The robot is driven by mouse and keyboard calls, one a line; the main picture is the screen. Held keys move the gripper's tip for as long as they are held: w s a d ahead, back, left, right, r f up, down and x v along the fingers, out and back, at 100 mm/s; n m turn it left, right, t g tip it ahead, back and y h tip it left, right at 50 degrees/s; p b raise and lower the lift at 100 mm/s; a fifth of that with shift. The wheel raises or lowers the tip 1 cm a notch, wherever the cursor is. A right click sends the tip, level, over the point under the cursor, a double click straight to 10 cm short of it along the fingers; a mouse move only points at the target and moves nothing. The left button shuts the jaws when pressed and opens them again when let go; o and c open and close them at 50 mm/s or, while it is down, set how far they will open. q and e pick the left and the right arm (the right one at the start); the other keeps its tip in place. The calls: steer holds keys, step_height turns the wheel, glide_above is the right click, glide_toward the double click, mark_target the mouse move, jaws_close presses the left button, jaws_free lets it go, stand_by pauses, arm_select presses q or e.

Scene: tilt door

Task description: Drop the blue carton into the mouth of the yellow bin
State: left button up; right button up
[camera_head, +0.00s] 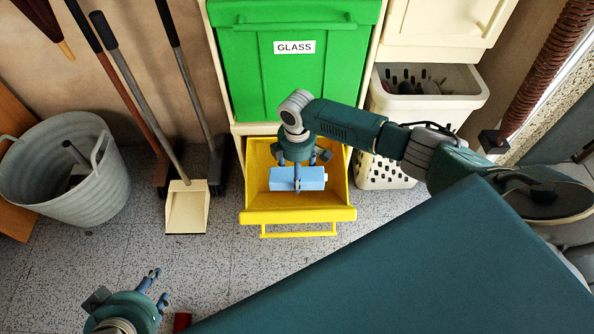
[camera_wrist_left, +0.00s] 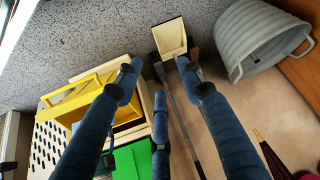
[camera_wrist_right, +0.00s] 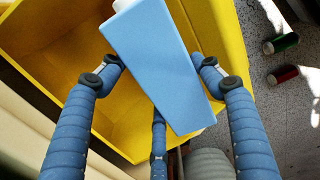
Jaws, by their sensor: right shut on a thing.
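The blue carton (camera_head: 313,178) is a light-blue box with a white cap at its right end. My right gripper (camera_head: 297,174) is shut on it and holds it over the mouth of the yellow bin (camera_head: 297,216), which is tilted out below the green door. In the right wrist view the carton (camera_wrist_right: 160,65) lies slanted between the fingers, with the yellow bin (camera_wrist_right: 35,30) behind it. My left gripper (camera_head: 157,286) is open and empty above the floor at the lower left. The left wrist view shows its fingers spread (camera_wrist_left: 158,80), with the yellow bin (camera_wrist_left: 100,84) beyond.
A green door marked GLASS (camera_head: 290,80) is above the bin. A cream basket (camera_head: 435,90) stands to the right. A dustpan (camera_head: 187,208), brooms and a grey tub (camera_head: 50,185) are at left. Red (camera_wrist_right: 285,75) and green (camera_wrist_right: 281,44) cylinders lie on the floor.

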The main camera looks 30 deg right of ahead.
step_height(320, 180, down, 3)
steer(key=shift+f+b, duration=0.1)
steer(key=shift+b, duration=0.65)
arm_select(q)
steer(key=w+d+r+t+h+b, duration=0.1)
steer(key=w+d+r+t, duration=0.1)
steer(key=w+r+t, duration=0.2)
steer(key=w+d+r+t+h, duration=0.1)
steer(key=w+d+r+t, duration=0.2)
steer(key=w+r+t, duration=0.2)
steer(key=shift+w+r+h+b, duration=0.35)
steer(key=shift+w+r, duration=1.15)
steer(key=shift+r, duration=1.45)
arm_select(e)
steer(key=shift+f, duration=1.55)
steer(key=o, duration=1.1)
step_height(320, 180, up, 12)
